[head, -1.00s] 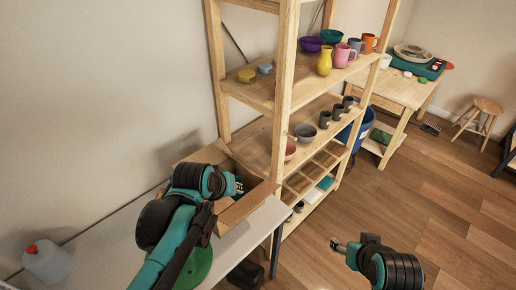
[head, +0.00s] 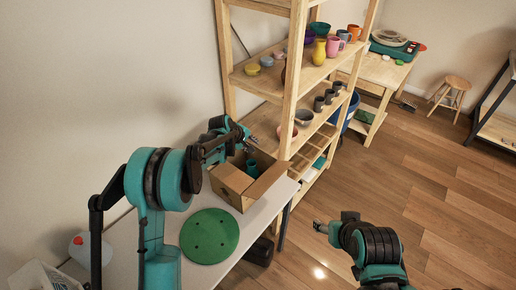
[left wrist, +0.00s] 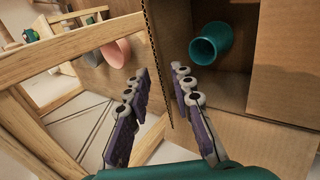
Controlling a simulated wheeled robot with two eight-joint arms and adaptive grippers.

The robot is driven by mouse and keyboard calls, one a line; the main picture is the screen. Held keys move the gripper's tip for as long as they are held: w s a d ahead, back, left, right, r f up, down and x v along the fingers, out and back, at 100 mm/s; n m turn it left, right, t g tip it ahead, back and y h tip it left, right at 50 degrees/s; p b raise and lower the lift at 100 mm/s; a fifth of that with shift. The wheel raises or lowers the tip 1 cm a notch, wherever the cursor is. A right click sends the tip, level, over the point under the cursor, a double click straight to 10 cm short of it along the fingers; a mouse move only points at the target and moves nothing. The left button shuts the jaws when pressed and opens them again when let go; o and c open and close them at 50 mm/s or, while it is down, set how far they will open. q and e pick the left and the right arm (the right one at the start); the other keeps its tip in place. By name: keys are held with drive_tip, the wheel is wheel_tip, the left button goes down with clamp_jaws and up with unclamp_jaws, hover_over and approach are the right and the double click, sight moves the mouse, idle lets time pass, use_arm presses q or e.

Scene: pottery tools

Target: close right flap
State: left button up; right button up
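An open cardboard box (head: 228,187) stands on the white table. A teal cup (head: 252,168) is inside it; it also lies in the box in the left wrist view (left wrist: 208,45). The right flap (head: 268,181) slants up and outward in the head view. My left gripper (head: 246,137) is over the box's far side. In the left wrist view its fingers (left wrist: 160,105) are apart, with a corrugated cardboard edge (left wrist: 160,55) seen edge-on between them; contact cannot be told. My right gripper (head: 320,227) is over the floor, away from the box, its fingers too small to judge.
A wooden shelf (head: 292,80) with bowls, cups and a yellow vase stands close behind and right of the box. A green disc (head: 209,236) lies on the white table (head: 262,212) in front of the box. A white jug (head: 85,250) is at left.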

use_arm(q)
drive_tip(key=x, duration=0.6)
drive_tip(key=shift+w+f+b, duration=0.2)
drive_tip(key=shift+f+b, duration=0.05)
drive_tip(key=shift+b, duration=0.15)
drive_tip(key=shift+c, duration=0.3)
clamp_jaws()
